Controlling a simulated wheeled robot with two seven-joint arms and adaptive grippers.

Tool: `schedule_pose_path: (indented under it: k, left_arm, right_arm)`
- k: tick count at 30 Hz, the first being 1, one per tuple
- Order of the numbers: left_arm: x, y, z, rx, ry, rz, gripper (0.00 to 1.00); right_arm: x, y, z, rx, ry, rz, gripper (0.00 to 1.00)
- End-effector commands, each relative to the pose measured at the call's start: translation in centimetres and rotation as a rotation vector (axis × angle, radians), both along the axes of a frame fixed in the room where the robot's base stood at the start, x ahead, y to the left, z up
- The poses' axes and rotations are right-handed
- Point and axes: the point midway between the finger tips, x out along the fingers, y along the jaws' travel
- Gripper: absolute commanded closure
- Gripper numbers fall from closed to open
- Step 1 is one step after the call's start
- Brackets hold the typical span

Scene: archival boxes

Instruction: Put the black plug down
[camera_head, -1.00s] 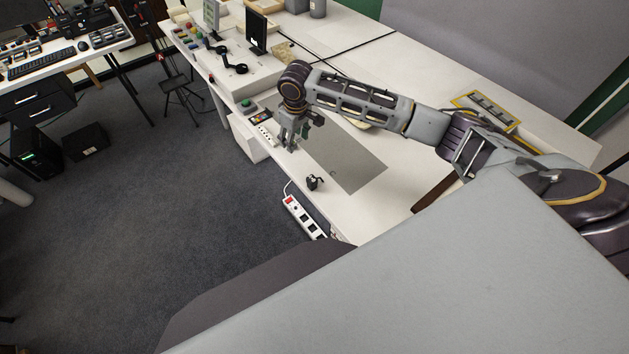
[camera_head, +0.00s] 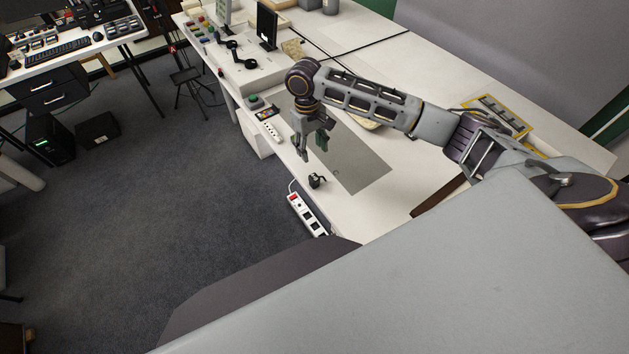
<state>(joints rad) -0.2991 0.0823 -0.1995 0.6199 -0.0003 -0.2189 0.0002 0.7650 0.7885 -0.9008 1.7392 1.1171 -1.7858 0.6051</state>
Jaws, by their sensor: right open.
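The black plug (camera_head: 317,181) sits on the white table near its front edge, with nothing gripping it. My right gripper (camera_head: 313,153) is open and empty, just beyond the plug in the picture and apart from it, its fingers pointing down. My left gripper is not in view.
A white power strip (camera_head: 308,214) with a red switch is at the table's front edge, below the plug. Another white strip (camera_head: 271,131) lies left of the gripper. A grey mat (camera_head: 358,166) lies to the right.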

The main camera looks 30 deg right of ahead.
Motion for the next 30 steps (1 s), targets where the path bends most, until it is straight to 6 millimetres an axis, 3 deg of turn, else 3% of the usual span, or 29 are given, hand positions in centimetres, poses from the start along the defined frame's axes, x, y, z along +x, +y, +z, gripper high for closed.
schedule_pose_path:
  k: [14, 30]
  left_arm:
    - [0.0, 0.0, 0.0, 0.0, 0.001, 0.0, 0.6]
    - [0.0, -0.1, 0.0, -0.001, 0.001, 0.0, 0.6]
  right_arm:
    - [-0.1, 0.0, -0.9, 0.0, 0.001, 0.0, 0.48]
    - [-1.0, -0.1, -7.5, 0.0, 0.001, 0.001, 0.48]
